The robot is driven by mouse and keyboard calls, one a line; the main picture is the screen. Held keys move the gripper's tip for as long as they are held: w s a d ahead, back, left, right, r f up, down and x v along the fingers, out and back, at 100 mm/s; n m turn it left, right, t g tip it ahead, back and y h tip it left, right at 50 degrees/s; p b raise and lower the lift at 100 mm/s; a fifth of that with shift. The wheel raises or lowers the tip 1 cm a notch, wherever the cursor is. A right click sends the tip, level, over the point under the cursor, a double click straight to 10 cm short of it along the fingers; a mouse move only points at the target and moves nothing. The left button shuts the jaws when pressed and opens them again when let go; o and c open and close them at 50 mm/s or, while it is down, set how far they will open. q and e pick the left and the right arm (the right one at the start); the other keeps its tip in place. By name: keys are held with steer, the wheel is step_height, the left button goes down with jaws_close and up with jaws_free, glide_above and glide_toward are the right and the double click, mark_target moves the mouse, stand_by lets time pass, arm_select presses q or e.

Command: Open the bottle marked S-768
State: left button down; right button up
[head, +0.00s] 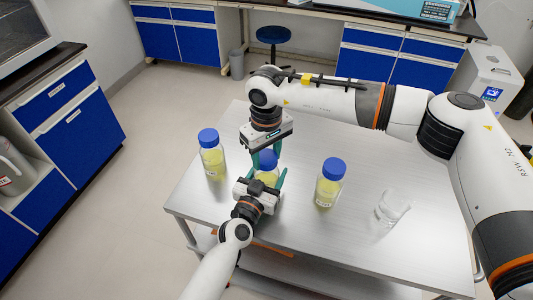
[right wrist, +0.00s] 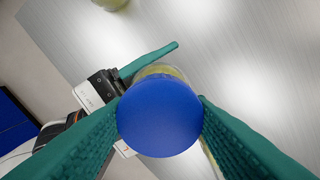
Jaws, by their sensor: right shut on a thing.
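A bottle of yellow liquid with a blue cap (head: 267,160) stands near the middle of the table, between my two grippers. My right gripper (head: 267,158) comes down from above and is shut on the blue cap, which also shows in the right wrist view (right wrist: 160,118). My left gripper (head: 266,178) reaches in from the front with its green fingers around the bottle's body. Whether they touch the bottle cannot be told. Similar blue-capped bottles stand at the left (head: 211,158) and right (head: 329,187). No bottle marking is readable, so S-768 cannot be picked out.
The metal table (head: 330,245) has a clear glass beaker (head: 392,208) on its right side. Bare tabletop lies between the right bottle and the beaker. Blue cabinets and a stool (head: 273,36) stand away from the table.

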mark_target(266, 156)
steer(key=n, duration=0.2)
steer(key=shift+n, duration=0.3)
steer(key=shift+r, duration=0.15)
steer(key=shift+r, duration=1)
steer(key=shift+r, duration=2)
arm_select(q)
steer(key=shift+c, duration=1.4)
jaws_free()
steer(key=shift+s, duration=0.1)
